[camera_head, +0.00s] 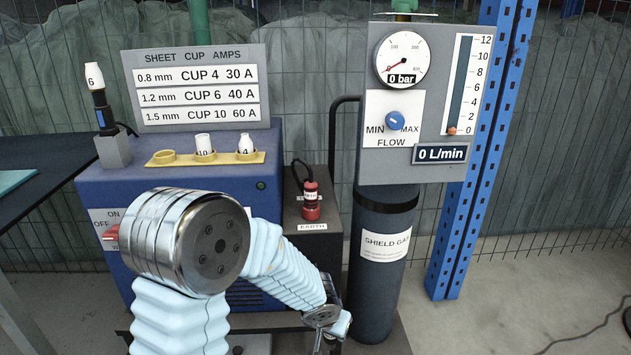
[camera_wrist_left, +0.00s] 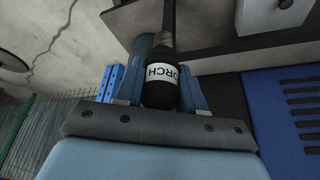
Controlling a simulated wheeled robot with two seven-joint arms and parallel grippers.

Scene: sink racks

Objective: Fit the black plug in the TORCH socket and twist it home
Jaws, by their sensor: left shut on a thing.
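The black plug (camera_wrist_left: 158,92), with a white label ending in "ORCH", sits between the fingers of my left gripper (camera_wrist_left: 156,85) in the left wrist view. The gripper is shut on it, and a dark cable or stem runs from the plug's far end. In the head view my left gripper (camera_head: 326,318) is low in front of the dark machine box, right of the blue welder; the plug is not clear there. I cannot make out the TORCH socket in either view. My right gripper is not in view.
A red plug (camera_head: 311,205) stands above the EARTH label (camera_head: 312,227). The blue welder (camera_head: 180,180) has a red switch (camera_head: 111,237) and a yellow cup rack (camera_head: 205,158). The shield gas cylinder (camera_head: 376,275) stands close right of my gripper. A blue post (camera_head: 470,180) is further right.

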